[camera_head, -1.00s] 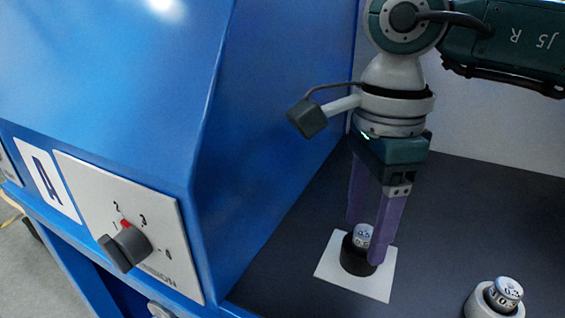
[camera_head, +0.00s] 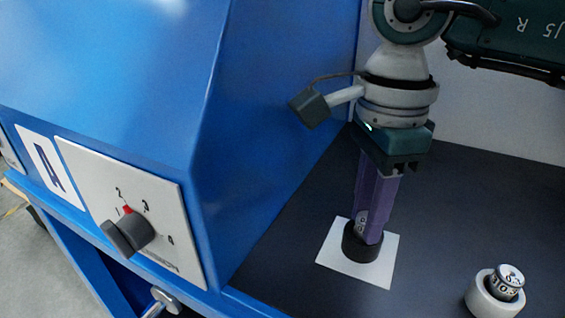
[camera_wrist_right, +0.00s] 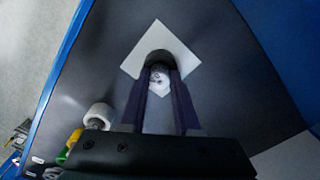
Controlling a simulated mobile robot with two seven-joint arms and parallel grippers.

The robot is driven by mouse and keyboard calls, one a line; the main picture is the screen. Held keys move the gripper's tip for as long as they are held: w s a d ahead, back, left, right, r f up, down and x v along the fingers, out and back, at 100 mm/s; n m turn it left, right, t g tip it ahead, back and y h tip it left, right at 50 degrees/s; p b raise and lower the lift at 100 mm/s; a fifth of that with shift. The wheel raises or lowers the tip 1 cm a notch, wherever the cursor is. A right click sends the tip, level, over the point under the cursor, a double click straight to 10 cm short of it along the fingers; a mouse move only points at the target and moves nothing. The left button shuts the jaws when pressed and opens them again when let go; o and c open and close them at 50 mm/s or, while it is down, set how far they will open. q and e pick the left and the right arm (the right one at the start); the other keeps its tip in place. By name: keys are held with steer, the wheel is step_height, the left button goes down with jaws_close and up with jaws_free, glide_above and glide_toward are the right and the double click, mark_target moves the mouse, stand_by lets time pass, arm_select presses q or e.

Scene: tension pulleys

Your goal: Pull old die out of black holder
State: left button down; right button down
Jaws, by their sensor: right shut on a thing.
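The black holder (camera_head: 361,247) stands upright on a white square (camera_head: 343,266) on the dark table. The old die (camera_head: 362,219) is a small silver cylinder with dark print, in the holder and mostly covered by my fingers. My right gripper (camera_head: 368,230) points down with its purple fingers shut on the die at the holder's mouth. In the right wrist view the die (camera_wrist_right: 160,79) shows between the two fingers, with the black holder (camera_wrist_right: 158,58) around it. I cannot tell whether the die is raised at all. My left gripper is not in view.
A light-coloured holder (camera_head: 482,300) with another printed die (camera_head: 507,281) stands at the lower right. A blue machine housing (camera_head: 270,130) with a numbered dial knob (camera_head: 128,236) rises on the left.

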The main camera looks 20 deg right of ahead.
steer(key=shift+r, duration=0.1)
stand_by(0.3)
steer(key=shift+r+p, duration=0.75)
steer(key=shift+r, duration=0.25)
steer(key=shift+r+p, duration=0.35)
steer(key=shift+r, duration=0.2)
steer(key=shift+r+p, duration=0.9)
steer(key=shift+r, duration=0.25)
steer(key=shift+r+p, duration=0.55)
steer(key=shift+r, duration=0.35)
